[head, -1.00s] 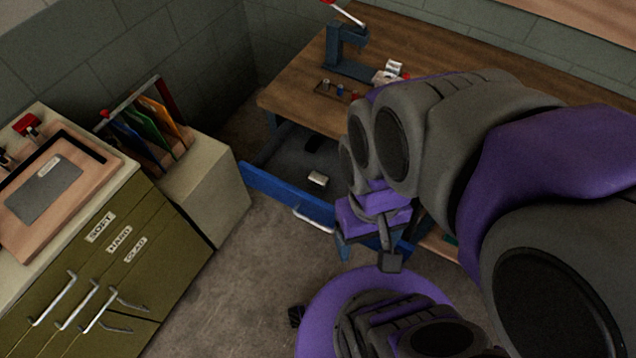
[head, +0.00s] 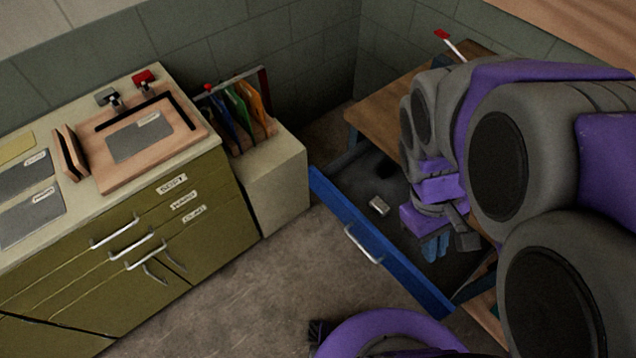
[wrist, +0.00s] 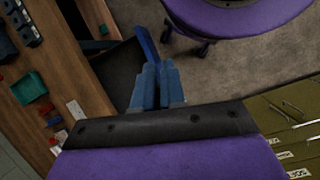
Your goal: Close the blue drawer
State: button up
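The blue drawer (head: 345,222) under the wooden workbench is pulled out, with its dark interior exposed. A silver handle (head: 363,245) is on its blue front panel. In the head view my gripper (head: 436,247) appears over the right part of the open drawer, on the inner side of the front panel. Whether it touches the drawer is unclear. In the wrist view the blue fingers of my gripper (wrist: 159,70) lie together with nothing visible between them. The drawer's blue front (wrist: 147,46) shows just beyond the fingertips.
A small pale box (head: 378,206) lies inside the drawer. A green cabinet (head: 130,255) with silver handles stands at the left, beside a pale lower unit (head: 277,190) with a folder rack. The workbench (head: 385,118) is behind the drawer. Bare floor (head: 265,285) lies in front.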

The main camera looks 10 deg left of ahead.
jog(key=w+a+f+n+h, duration=0.1)
jog(key=w+n, duration=0.1)
jog(key=w, duration=0.1)
jog(key=w+a+f+n+h, duration=0.1)
jog(key=w+n+h, duration=0.1)
jog(key=w+n, duration=0.1)
jog(key=w+a+f+n+h, duration=0.1)
jog(key=w+a+n, duration=0.1)
jog(key=w+n, duration=0.1)
jog(key=shift+w+a+f, duration=0.1)
jog(key=shift+w+f, duration=0.15)
jog(key=shift+w, duration=0.55)
grip_shut()
jog(key=w+a+f+n+t+h, duration=0.6)
jog(key=w+a+f+n, duration=0.8)
jog(key=a+n, duration=0.15)
jog(key=s+a+f+n+t+y, duration=0.3)
jog(key=a+f+n+t, duration=0.4)
jog(key=a+f+n, duration=1.05)
jog(key=m+b, duration=0.2)
jog(key=b, duration=0.2)
send_near(319, 191)
jog(key=x, duration=0.4)
jog(key=shift+w+d+f, duration=0.15)
jog(key=shift+d+f, duration=0.05)
jog(key=shift+f, duration=0.2)
jog(key=shift+w+d+r, duration=0.2)
jog(key=shift+w+d, duration=0.35)
jog(key=shift+d, duration=0.25)
jog(key=shift+a, duration=0.15)
